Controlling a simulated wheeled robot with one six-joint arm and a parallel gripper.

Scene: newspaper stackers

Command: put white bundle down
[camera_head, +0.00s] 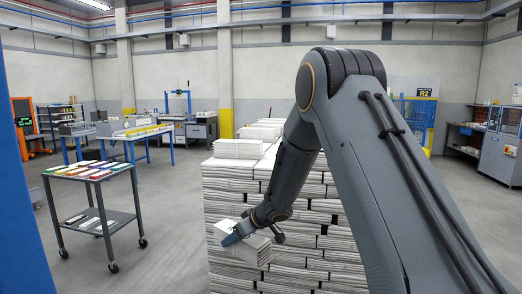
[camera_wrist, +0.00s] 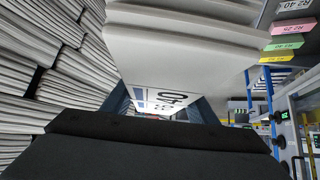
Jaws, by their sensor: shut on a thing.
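The white bundle (camera_head: 256,252) is a thick block of layered paper, held tilted in front of the big stack of bundles. My gripper (camera_head: 238,234) is shut on it, with a blue finger showing against its white face. In the wrist view the bundle (camera_wrist: 185,45) fills the top middle, with dark printed characters on its face. My gripper (camera_wrist: 163,106) has a finger on each side of it there. I cannot tell whether the bundle touches the stack behind it.
The tall stack of paper bundles (camera_head: 228,190) stands in the middle, with more bundles (camera_head: 238,148) on its top. It also shows in the wrist view (camera_wrist: 60,85). A wheeled cart (camera_head: 88,172) with coloured items stands left. Open floor (camera_head: 165,230) lies between them.

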